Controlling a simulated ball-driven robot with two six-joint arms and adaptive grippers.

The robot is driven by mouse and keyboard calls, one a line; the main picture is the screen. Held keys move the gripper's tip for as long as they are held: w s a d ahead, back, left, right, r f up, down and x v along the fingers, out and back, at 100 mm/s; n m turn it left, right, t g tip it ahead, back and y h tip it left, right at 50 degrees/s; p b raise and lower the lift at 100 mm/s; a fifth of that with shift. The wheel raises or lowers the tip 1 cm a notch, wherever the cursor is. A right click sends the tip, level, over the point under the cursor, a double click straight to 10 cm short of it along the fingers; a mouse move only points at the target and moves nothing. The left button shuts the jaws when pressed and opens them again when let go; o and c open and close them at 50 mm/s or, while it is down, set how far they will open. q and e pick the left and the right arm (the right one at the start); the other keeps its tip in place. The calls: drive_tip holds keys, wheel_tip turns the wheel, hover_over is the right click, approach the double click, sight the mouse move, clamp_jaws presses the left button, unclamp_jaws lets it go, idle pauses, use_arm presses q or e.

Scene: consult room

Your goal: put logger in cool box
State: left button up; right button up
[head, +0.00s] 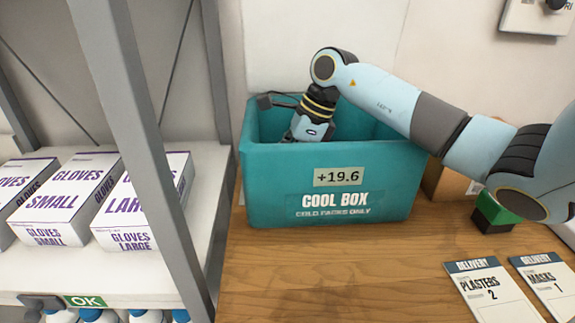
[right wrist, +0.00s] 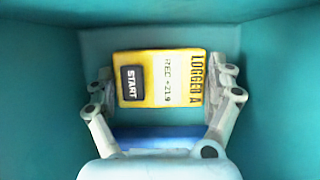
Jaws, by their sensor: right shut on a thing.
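The teal cool box (head: 265,190) stands on the wooden table, open at the top, with a +19.6 display on its front. My right arm reaches down into it, and the box's front wall hides the fingers in the head view. In the right wrist view my right gripper (right wrist: 162,82) is shut on the yellow logger (right wrist: 148,68), one finger at each side. The logger shows a dark START button and REC +21.9. It is inside the box walls; I cannot tell whether it touches the floor. My left gripper is not in view.
A blue item (right wrist: 155,138), perhaps a cold pack, lies in the box near the logger. Delivery cards (head: 492,290) lie at the table's right. A green and black object (head: 493,212) is behind them. A shelf with glove boxes (head: 60,200) and a grey post stand left.

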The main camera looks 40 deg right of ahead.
drive_tip(key=o, duration=0.8)
drive_tip(key=shift+f, duration=0.15)
drive_tip(key=shift+o, duration=1.2)
drive_tip(key=shift+r, duration=0.25)
drive_tip(key=shift+s+d+r, duration=0.1)
drive_tip(key=shift+d+r, duration=0.05)
drive_tip(key=shift+r, duration=0.15)
drive_tip(key=b+v, duration=0.1)
drive_tip(key=v, duration=1)
drive_tip(key=shift+b, duration=0.3)
drive_tip(key=shift+s+r, duration=0.1)
